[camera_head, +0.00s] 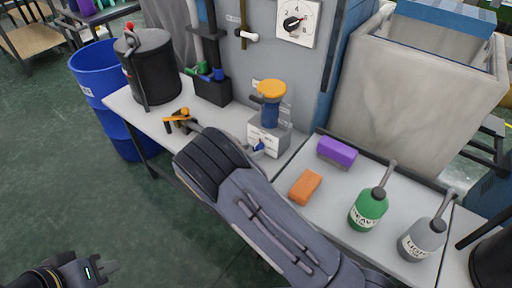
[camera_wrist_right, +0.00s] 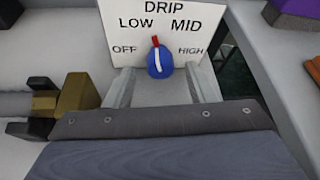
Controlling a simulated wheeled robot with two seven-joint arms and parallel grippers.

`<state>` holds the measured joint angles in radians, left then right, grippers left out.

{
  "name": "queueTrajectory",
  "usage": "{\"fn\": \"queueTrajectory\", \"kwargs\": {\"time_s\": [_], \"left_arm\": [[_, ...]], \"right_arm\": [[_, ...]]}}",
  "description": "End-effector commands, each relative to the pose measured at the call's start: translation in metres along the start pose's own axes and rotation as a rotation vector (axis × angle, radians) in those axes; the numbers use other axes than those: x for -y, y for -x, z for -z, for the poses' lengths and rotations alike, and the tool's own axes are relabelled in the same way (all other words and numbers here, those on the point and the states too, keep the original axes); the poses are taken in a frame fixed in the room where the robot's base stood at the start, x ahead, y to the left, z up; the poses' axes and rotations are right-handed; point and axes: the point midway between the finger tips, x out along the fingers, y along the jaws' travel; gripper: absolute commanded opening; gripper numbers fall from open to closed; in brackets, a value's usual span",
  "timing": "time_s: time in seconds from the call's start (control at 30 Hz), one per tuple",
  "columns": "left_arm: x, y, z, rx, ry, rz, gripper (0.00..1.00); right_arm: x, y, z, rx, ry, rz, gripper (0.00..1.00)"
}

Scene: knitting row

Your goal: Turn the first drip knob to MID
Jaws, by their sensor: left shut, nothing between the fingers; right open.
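The drip knob (camera_wrist_right: 160,62) is blue with a red-and-white pointer, in front of a white plate (camera_wrist_right: 112,15) marked OFF, LOW, MID and HIGH. Its pointer stands almost upright, tipped slightly left, between LOW and MID. In the head view the knob (camera_head: 259,147) sits low on the grey box under the yellow-capped blue cup. My right gripper (camera_wrist_right: 163,88) is open, with one finger on each side of the knob; I cannot tell whether they touch it. My right arm hides much of that gripper in the head view. My left gripper (camera_head: 108,268) is shut and empty at lower left, away from the bench.
An orange-handled brass fitting (camera_head: 180,119) lies left of the box. An orange block (camera_head: 305,187), purple block (camera_head: 337,151), green bottle (camera_head: 368,212) and grey bottle (camera_head: 420,241) stand to the right. A black canister (camera_head: 152,65) and blue barrel (camera_head: 90,72) stand left.

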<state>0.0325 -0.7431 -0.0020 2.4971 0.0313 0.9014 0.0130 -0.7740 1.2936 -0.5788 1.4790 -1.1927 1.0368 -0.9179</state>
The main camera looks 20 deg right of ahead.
Motion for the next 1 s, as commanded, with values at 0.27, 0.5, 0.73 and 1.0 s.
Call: {"fn": "queueTrajectory", "kwargs": {"time_s": [0.27, 0.5, 0.73, 1.0], "left_arm": [[0.000, -0.001, 0.000, 0.000, 0.000, 0.000, 0.00], [0.000, -0.001, 0.000, -0.001, 0.000, 0.000, 0.00], [0.000, -0.001, 0.000, -0.001, 0.000, 0.000, 0.00], [0.001, -0.001, 0.000, -0.001, 0.000, 0.000, 0.00]], "right_arm": [[0.000, -0.029, 0.000, 0.000, -0.002, 0.000, 0.50], [0.000, -0.030, -0.001, 0.001, -0.002, 0.000, 0.50], [0.000, -0.030, -0.001, 0.000, -0.002, 0.000, 0.25], [0.000, -0.030, 0.000, 0.000, -0.006, -0.002, 0.06]]}}
